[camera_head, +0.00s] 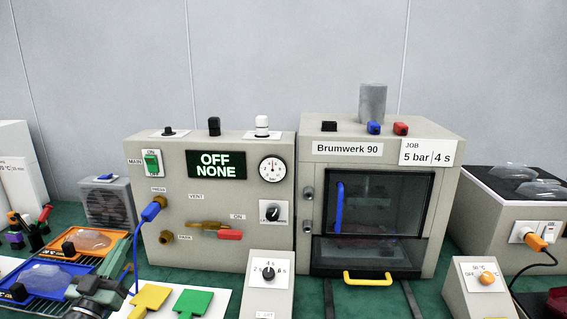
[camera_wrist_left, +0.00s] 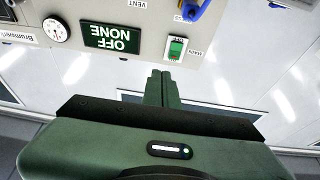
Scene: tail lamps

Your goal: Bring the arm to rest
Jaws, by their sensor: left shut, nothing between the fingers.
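My left gripper (camera_wrist_left: 162,90) shows in the left wrist view with its two dark green fingers together and nothing between them. Behind it, upside down in that view, is the front of the grey control box (camera_wrist_left: 200,40). In the head view the left gripper (camera_head: 112,262) is at the lower left, in front of the control box (camera_head: 240,240) and near the orange tray. Only part of it shows there. My right gripper is in neither view.
The Brumwerk 90 machine (camera_head: 310,170) stands right of the control box. An orange tray (camera_head: 66,243) and a blue tray (camera_head: 30,294) hold clear domes at left. A blue hose (camera_head: 136,255) hangs near the left gripper. Yellow (camera_head: 150,298) and green (camera_head: 193,302) tags lie in front.

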